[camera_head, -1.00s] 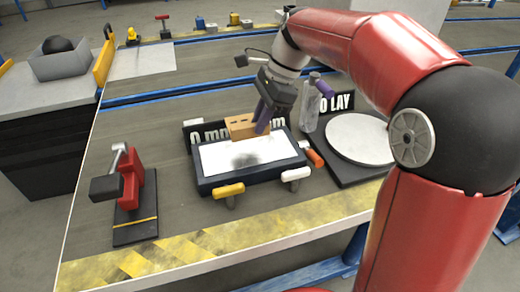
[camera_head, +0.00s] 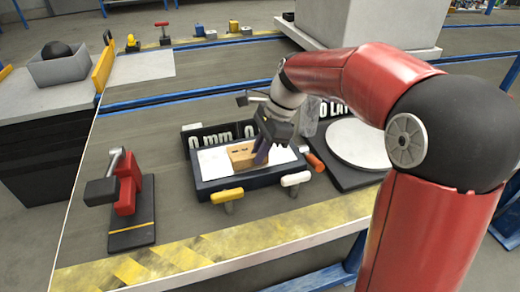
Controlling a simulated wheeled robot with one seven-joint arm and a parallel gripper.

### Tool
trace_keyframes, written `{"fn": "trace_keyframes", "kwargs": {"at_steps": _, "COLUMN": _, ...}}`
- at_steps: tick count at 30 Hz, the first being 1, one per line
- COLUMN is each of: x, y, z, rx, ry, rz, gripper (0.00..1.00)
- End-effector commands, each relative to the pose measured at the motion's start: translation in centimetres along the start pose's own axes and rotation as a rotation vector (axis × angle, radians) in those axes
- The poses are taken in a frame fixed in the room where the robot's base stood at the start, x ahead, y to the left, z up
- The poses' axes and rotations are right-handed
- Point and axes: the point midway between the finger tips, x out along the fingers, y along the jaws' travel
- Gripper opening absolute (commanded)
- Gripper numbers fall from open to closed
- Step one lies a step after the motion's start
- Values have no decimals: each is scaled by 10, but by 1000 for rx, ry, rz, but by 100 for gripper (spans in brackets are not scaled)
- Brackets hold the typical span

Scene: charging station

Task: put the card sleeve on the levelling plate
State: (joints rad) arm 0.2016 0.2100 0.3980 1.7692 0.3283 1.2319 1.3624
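The card sleeve, which I take to be the tan block (camera_head: 241,156) with dark slots in its top, is over the middle of the white levelling plate (camera_head: 212,164). It looks to be at the plate's surface; whether it fully touches is hard to tell. The plate sits in a dark frame with a yellow knob and a white knob at its front edge.
A round white plate (camera_head: 357,143) on a dark base stands to the right, with a clear bottle (camera_head: 309,117) beside it. An orange-handled tool (camera_head: 314,161) lies by the frame's right edge. A red clamp-like device (camera_head: 127,190) stands at left. The striped front edge is clear.

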Motion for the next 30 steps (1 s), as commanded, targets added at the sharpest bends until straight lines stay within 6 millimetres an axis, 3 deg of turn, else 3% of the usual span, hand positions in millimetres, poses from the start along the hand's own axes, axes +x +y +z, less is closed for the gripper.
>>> {"fn": "trace_keyframes", "kwargs": {"at_steps": 1, "x": 0, "y": 0, "z": 0, "rx": 0, "ry": 0, "rz": 0, "gripper": 18}}
{"fn": "trace_keyframes", "kwargs": {"at_steps": 5, "x": 0, "y": 0, "z": 0, "rx": 0, "ry": 0, "rz": 0, "gripper": 35}}
{"fn": "trace_keyframes", "kwargs": {"at_steps": 16, "x": -6, "y": 0, "z": 2, "rx": 0, "ry": 0, "rz": -1, "gripper": 35}}
{"fn": "trace_keyframes", "kwargs": {"at_steps": 30, "x": -98, "y": -1, "z": 2, "rx": 0, "ry": 0, "rz": -3, "gripper": 35}}
